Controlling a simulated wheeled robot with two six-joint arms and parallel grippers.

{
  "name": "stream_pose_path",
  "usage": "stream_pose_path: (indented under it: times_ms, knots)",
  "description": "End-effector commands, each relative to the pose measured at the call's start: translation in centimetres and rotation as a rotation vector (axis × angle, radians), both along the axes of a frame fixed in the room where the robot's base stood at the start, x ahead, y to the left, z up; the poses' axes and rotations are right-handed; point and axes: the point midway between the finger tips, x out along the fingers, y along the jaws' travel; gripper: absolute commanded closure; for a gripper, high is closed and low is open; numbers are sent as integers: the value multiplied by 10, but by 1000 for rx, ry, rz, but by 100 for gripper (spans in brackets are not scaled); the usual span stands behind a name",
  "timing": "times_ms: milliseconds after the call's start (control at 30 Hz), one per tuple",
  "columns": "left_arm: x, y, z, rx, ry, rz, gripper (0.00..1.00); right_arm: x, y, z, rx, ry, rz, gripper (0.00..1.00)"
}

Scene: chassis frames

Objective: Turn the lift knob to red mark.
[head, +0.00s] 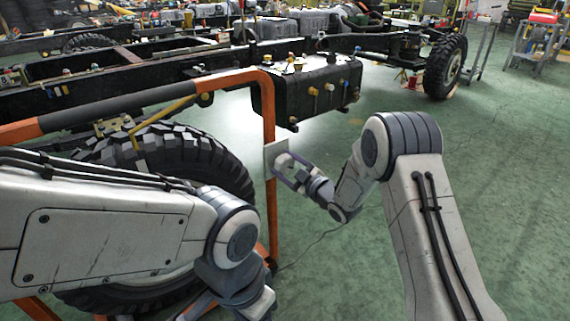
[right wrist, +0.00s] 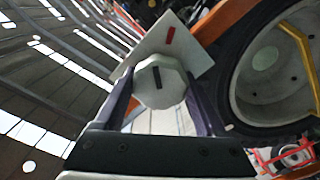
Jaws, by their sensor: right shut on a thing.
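The lift knob (right wrist: 161,87) is a pale, many-sided knob with a short black line on its face. It sits on a white square plate (right wrist: 190,52), which bears a red mark (right wrist: 169,35) above the knob. The black line runs nearly upright; the red mark leans right, so the two are not in line. My right gripper (right wrist: 160,82) is shut on the knob, one finger on each side. In the head view my right gripper (head: 288,171) is at the plate (head: 272,158) on the orange post; the knob is hidden there. My left gripper is out of view.
The orange frame (head: 269,120) carries the plate. A large black tyre (head: 215,170) stands left of it, and a black tank (head: 310,92) sits behind. A cable (head: 310,246) lies on the green floor, which is open at right.

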Motion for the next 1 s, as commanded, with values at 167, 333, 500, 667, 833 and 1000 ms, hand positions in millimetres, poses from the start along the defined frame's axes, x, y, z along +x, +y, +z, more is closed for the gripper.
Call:
stream_pose_path:
  times_ms: [167, 333, 500, 667, 833, 1000]
  knots:
    - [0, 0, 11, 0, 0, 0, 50, 0, 0, 2, 89, 78, 0, 83]
    - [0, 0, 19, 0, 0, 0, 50, 0, 0, 2, 179, 151, 2, 83]
    - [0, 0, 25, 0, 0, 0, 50, 0, 0, 1, 253, 212, 2, 83]
    - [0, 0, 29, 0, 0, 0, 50, 0, 0, 1, 299, 251, 2, 83]
    - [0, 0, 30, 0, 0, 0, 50, 0, 0, 0, 323, 272, 1, 83]
    - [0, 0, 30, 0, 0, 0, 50, 0, 0, -1, 329, 276, 2, 83]
